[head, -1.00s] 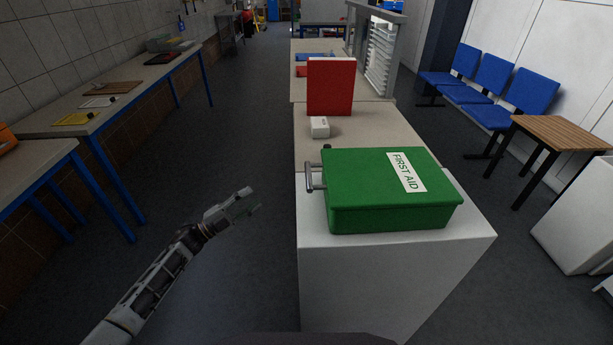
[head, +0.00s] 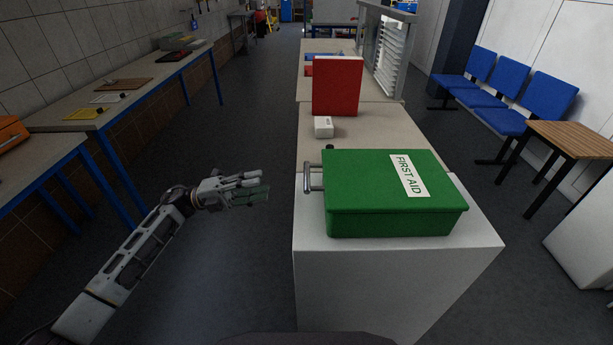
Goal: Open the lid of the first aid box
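The green first aid box (head: 385,220) sits on a white cabinet. Its green lid (head: 365,177) is closed and carries a white FIRST AID label (head: 409,176). A metal handle (head: 310,177) sticks out from the box's left side. My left gripper (head: 266,187) is in the air over the floor, left of the box and apart from the handle. Its fingers show with a gap between them, and nothing is seen held. My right gripper is not in view.
The white cabinet (head: 350,275) has a bare strip in front of the box. Behind it a bench (head: 380,125) carries a small white box (head: 323,127) and a red binder-like block (head: 337,87). Blue chairs and a wooden table (head: 570,140) stand right. The floor at left is open.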

